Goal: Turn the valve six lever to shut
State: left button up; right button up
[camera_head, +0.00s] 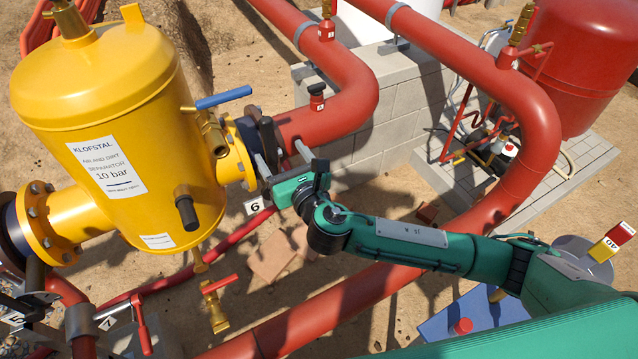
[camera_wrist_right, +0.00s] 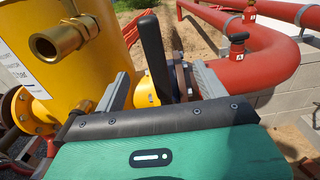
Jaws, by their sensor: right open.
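The valve six lever (camera_head: 268,136) is a black handle beside the flange on the right of the yellow separator, above a white tag (camera_head: 254,205) marked 6. In the right wrist view the lever (camera_wrist_right: 153,58) stands upright in the picture between two grey fingers. My right gripper (camera_head: 283,160) reaches in from the right, its fingers pointing at the valve. It is open, with one finger on each side of the lever in the wrist view (camera_wrist_right: 161,77). I cannot tell whether either finger touches it. My left gripper is not in view.
The yellow separator (camera_head: 100,85) fills the left, with a blue-handled lever (camera_head: 223,97) above the valve. Red pipes (camera_head: 345,85) run behind and below my right arm. A red-handled tap (camera_head: 219,285) sits below. A grey block wall (camera_head: 400,110) stands behind.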

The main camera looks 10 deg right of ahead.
jog(key=v, duration=0.2)
jog(key=shift+s+d, duration=0.1)
jog(key=shift+s, duration=0.2)
